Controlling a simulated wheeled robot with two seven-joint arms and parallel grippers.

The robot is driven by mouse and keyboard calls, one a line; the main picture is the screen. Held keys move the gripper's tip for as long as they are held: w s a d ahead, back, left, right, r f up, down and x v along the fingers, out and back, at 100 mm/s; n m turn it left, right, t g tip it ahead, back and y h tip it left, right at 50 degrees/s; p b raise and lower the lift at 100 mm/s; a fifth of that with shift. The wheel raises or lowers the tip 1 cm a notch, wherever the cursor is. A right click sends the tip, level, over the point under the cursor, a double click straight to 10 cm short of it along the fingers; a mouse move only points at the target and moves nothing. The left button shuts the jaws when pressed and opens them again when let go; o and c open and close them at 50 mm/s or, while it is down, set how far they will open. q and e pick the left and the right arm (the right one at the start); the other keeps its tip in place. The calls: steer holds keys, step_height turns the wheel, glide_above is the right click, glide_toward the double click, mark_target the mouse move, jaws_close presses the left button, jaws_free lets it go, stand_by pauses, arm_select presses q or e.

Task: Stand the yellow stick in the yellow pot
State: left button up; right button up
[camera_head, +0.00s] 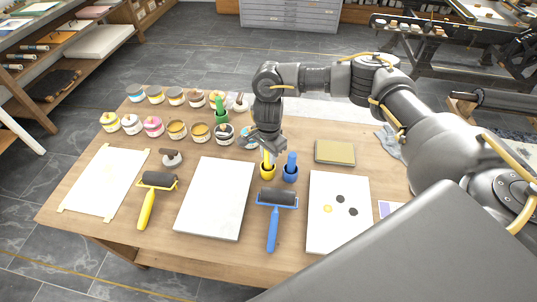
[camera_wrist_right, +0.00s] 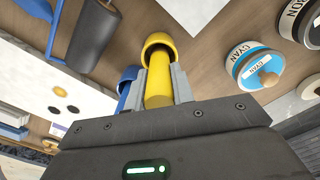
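My right gripper (camera_head: 268,146) is above the yellow pot (camera_head: 267,172) on the wooden table. In the right wrist view its fingers (camera_wrist_right: 161,84) stand on both sides of the yellow stick (camera_wrist_right: 158,92) and are shut on it. The stick (camera_head: 267,158) is roughly upright and points down into the mouth of the yellow pot (camera_wrist_right: 161,40). How deep its lower end sits is hidden.
A blue pot (camera_head: 290,174) with a blue stick stands close on the right of the yellow pot. A green pot (camera_head: 222,117) with a green stick stands behind left. A blue-handled roller (camera_head: 274,220) lies in front. Several ink tins (camera_head: 177,130) fill the back left.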

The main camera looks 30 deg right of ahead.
steer(key=o, duration=0.5)
steer(key=shift+o, duration=0.2)
steer(key=shift+r, duration=0.1)
step_height(320, 180, up, 11)
steer(key=shift+f+b, duration=0.2)
steer(key=shift+b, duration=0.25)
stand_by(0.5)
